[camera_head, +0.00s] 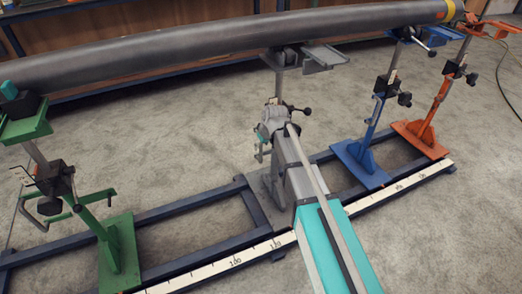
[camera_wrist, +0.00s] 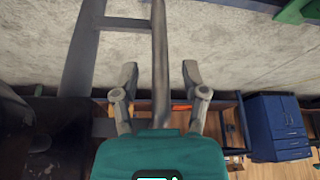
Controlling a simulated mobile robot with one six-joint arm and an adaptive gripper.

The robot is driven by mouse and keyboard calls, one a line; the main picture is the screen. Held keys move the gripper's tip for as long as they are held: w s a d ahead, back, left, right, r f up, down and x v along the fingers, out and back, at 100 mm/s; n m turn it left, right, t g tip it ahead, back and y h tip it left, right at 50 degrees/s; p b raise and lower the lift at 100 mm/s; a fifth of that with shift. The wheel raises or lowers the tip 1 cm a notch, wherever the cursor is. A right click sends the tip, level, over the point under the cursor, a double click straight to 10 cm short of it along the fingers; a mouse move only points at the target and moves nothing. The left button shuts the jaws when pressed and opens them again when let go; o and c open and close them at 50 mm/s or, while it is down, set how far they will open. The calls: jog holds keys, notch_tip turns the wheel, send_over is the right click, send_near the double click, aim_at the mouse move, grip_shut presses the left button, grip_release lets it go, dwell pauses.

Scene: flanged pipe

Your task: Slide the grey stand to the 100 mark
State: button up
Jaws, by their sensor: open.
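The grey stand (camera_head: 277,88) stands under the pipe in the head view, its foot (camera_head: 263,186) on the rail frame. Its lower part is largely hidden by my arm. A white scale (camera_head: 207,274) runs along the front rail; a label that looks like 100 (camera_head: 236,261) is left of and in front of the foot. In the wrist view my gripper (camera_wrist: 159,76) is open, with one finger on each side of a grey upright bar (camera_wrist: 160,35), apparently the stand's post. Contact cannot be told. My gripper is hard to make out in the head view.
The grey pipe (camera_head: 150,55) lies across the stands. A green stand (camera_head: 118,250) is to the left; a blue stand (camera_head: 360,160) and an orange stand (camera_head: 425,135) are to the right. The rails between green and grey stands look clear. A blue cabinet (camera_wrist: 277,125) shows in the wrist view.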

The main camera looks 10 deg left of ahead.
jog(key=shift+w+a+f+b, duration=0.15)
jog(key=shift+f+b, duration=0.25)
jog(key=shift+f, duration=0.25)
jog(key=shift+c, duration=0.3)
grip_shut()
